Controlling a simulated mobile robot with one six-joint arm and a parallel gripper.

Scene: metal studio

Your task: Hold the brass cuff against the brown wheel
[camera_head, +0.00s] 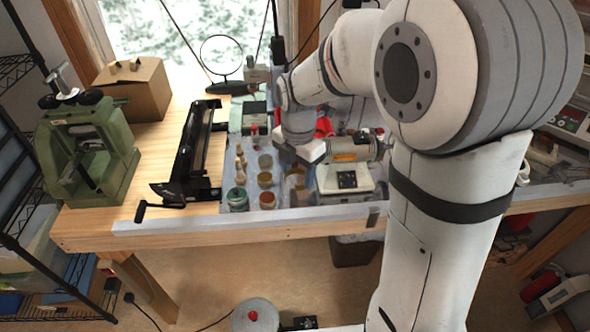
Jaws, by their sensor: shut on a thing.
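My gripper (312,152) is over the worktable, at the left end of a grey cylindrical machine (368,149) that looks like a polishing motor. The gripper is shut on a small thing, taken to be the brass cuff. The cuff is too small and too covered by the gripper to make out. The brown wheel cannot be made out either; the gripper and wrist cover the machine's left end. I cannot tell whether cuff and wheel touch.
Several small jars (267,199) stand left of the machine's pale base (343,186). A long black tool (190,155), a green rolling mill (88,150) and a cardboard box (135,88) are further left. A magnifier (222,56) stands behind. Bare wood (100,222) shows at front left.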

